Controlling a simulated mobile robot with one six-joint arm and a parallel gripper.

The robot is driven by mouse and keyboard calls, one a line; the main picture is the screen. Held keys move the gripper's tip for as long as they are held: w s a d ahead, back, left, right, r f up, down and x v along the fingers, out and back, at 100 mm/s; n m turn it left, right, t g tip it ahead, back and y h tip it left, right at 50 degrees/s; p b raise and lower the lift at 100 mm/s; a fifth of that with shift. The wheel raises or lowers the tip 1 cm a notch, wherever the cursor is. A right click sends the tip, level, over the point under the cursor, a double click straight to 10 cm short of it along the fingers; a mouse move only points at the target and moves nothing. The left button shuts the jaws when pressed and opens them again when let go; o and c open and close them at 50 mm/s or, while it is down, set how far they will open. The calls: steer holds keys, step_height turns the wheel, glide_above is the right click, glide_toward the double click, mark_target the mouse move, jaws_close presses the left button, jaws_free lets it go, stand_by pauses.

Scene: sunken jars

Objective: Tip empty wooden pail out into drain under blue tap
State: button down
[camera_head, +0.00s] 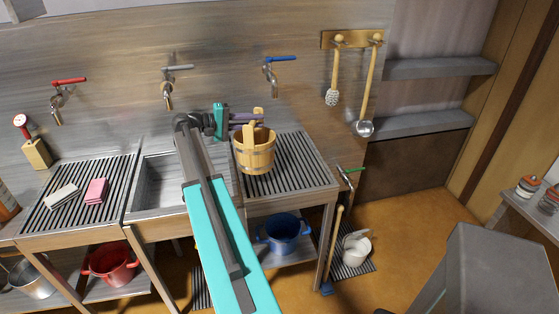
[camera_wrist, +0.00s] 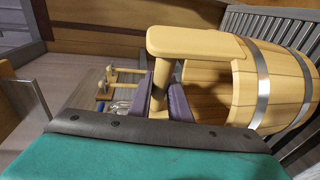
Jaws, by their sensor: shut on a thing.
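The wooden pail (camera_head: 256,158) is light wood with metal hoops and looks roughly upright. It is at the left part of the slatted drain (camera_head: 302,160) under the blue tap (camera_head: 279,63); I cannot tell whether it touches the slats. My gripper (camera_head: 246,121) comes from the left and is shut on the pail's upright handle. In the wrist view the purple finger pads (camera_wrist: 160,98) close around the handle post, and the pail (camera_wrist: 205,97) lies sideways in the picture at right.
A sink basin (camera_head: 160,180) lies left of the drain, under the grey tap (camera_head: 176,80). A sponge and pink block (camera_head: 96,191) lie on the left drainboard. A brush (camera_head: 333,85) and ladle (camera_head: 367,100) hang at right. A blue pot (camera_head: 283,233) stands below.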

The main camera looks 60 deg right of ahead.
steer(key=shift+r+m+b, duration=0.3)
steer(key=shift+r, duration=0.7)
